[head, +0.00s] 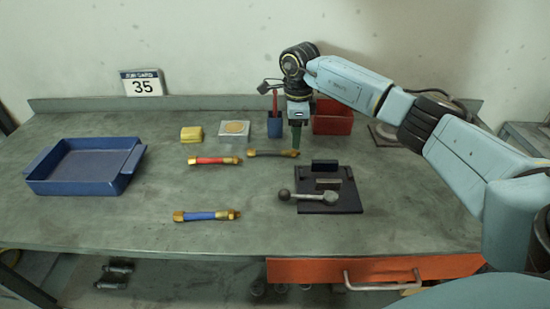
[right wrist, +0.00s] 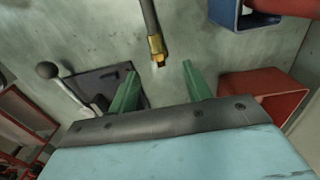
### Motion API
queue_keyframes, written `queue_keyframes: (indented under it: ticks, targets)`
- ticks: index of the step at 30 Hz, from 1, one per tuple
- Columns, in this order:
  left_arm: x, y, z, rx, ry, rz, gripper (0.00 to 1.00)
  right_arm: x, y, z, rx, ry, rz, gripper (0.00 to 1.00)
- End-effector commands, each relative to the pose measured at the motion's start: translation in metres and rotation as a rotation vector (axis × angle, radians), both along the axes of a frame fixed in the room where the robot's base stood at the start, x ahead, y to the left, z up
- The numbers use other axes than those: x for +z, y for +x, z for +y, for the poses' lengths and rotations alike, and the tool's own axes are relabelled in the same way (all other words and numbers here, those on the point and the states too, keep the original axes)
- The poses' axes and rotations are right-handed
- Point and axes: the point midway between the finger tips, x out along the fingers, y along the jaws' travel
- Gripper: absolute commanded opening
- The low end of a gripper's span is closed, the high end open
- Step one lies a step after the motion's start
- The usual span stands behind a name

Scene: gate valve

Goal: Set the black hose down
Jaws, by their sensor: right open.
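The black hose (head: 270,153) lies on the workbench beside the red hose (head: 215,161). Its brass end (right wrist: 156,48) shows in the right wrist view, just beyond the gap between my fingertips. My right gripper (head: 297,146) points down at the hose's right end in the head view. Its green fingers (right wrist: 160,80) are apart, with nothing held between them. A blue hose (head: 206,215) lies nearer the front edge. My left gripper is not in view.
A black plate (head: 345,204) with a ball-ended lever (head: 312,196) lies right of the hoses. Behind stand a blue cup (head: 274,128), a red bin (head: 333,122), a yellow block (head: 191,133) and a square plate (head: 235,128). A blue tray (head: 85,166) is at left. Bench between tray and hoses is clear.

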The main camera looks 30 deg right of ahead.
Motion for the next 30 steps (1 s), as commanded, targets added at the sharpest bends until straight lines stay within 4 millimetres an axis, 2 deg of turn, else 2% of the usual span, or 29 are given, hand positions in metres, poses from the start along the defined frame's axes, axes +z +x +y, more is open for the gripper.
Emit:
queue_keyframes:
  ticks: [5,10,13,22,30]
  targets:
    - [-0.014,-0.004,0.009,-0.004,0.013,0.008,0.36,-0.016,-0.001,-0.001,0.0,0.001,0.001,0.49]
    - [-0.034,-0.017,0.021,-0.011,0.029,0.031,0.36,-0.038,-0.003,-0.002,0.001,0.001,0.002,0.49]
    - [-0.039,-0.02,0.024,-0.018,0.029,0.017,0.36,-0.048,-0.003,-0.002,0.0,0.001,0.002,0.49]
    - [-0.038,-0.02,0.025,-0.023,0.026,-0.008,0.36,-0.053,-0.002,-0.002,0.001,0.001,0.0,0.49]
    - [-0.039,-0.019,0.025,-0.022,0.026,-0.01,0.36,-0.054,-0.002,-0.002,0.0,0.001,0.001,0.15]
